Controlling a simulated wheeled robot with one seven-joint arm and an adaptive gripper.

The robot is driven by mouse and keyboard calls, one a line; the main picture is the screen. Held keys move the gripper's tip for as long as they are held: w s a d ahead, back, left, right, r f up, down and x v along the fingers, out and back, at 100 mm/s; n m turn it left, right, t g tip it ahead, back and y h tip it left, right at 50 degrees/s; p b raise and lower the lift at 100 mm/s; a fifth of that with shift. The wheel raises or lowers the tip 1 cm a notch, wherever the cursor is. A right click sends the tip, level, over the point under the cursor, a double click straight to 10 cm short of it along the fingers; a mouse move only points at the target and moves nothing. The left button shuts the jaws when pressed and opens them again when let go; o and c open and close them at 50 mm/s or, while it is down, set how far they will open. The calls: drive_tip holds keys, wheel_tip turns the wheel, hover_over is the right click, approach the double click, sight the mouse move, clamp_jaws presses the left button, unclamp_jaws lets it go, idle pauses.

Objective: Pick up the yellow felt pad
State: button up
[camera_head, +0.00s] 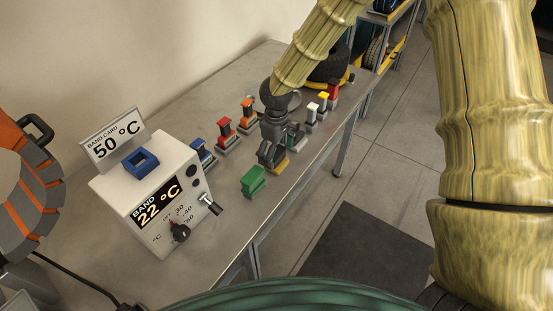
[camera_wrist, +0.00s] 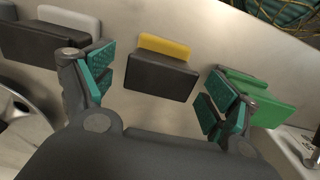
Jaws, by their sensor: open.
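The yellow felt pad (camera_wrist: 164,46) shows in the wrist view as a yellow strip behind a dark grey block (camera_wrist: 160,77). It lies between my open fingers in that picture, apart from both. In the head view the yellow pad (camera_head: 281,167) sits on the bench just below my gripper (camera_head: 272,158), partly hidden by it. In the wrist view my gripper (camera_wrist: 155,95) is open and empty, with teal finger pads on both sides. I cannot tell the exact height of the fingers above the pad.
A green block (camera_head: 253,181) stands close to my gripper on the near side. White, yellow and red pieces (camera_head: 323,100) stand beyond it. Blue, red and orange pieces (camera_head: 226,132) line the back. A white control box (camera_head: 155,195) stands at left on the grey bench (camera_head: 226,233).

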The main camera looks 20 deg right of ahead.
sight(277, 154)
drive_tip(key=shift+f+p, duration=0.5)
drive_tip(key=shift+f, duration=1.55)
drive_tip(key=c, duration=1.2)
